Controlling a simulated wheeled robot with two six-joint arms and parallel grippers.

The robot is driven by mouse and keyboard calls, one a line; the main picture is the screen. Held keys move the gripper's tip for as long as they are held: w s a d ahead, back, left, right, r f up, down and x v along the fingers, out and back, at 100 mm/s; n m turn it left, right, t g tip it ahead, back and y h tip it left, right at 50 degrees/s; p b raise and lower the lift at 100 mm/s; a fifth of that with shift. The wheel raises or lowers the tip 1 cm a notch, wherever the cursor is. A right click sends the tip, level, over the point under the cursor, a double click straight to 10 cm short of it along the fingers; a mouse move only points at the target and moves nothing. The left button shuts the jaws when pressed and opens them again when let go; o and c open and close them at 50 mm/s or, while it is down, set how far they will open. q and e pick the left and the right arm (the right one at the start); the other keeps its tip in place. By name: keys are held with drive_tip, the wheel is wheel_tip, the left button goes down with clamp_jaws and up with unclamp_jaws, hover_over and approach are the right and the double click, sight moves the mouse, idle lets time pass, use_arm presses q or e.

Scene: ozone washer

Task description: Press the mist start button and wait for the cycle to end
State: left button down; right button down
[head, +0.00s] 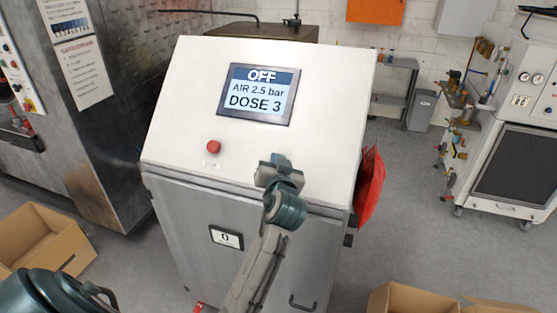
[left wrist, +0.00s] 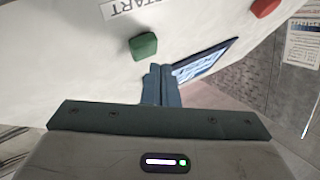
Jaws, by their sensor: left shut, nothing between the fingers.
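The white machine panel (head: 190,110) has a display (head: 256,94) reading OFF, AIR 2.5 bar, DOSE 3. A green button (left wrist: 143,46) sits by a partly cut-off START label (left wrist: 133,6) in the left wrist view. In the head view my left gripper and wrist hide the green button. My left gripper (head: 272,164) is shut and empty, in front of the panel's lower right part. In the left wrist view its fingertips (left wrist: 160,72) appear just beside and below the green button; I cannot tell whether they touch the panel.
A red button (head: 214,147) is on the panel left of my gripper. A small plate (head: 226,237) on the front reads 0. A red item (head: 369,188) hangs on the machine's right side. Cardboard boxes (head: 40,238) stand on the floor. Open floor lies to the right.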

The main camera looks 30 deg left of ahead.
use_arm(q)
drive_tip(key=shift+w+f, duration=0.1)
drive_tip(key=shift+f, duration=0.05)
idle(0.4)
drive_tip(key=shift+w+a+f, duration=0.1)
drive_tip(key=shift+w+f, duration=0.05)
drive_tip(key=shift+w, duration=0.05)
drive_tip(key=shift+w+f+b, duration=0.35)
drive_tip(key=shift+b, duration=0.25)
idle(0.6)
idle(0.5)
drive_tip(key=shift+s+r+p, duration=0.6)
drive_tip(key=shift+s+p, duration=0.05)
drive_tip(key=shift+s+r+p, duration=0.25)
drive_tip(key=shift+r+p, duration=0.2)
drive_tip(key=s+r+p, duration=0.1)
drive_tip(key=s+d+r+p, duration=0.1)
drive_tip(key=s, duration=0.1)
drive_tip(key=shift+r, duration=0.35)
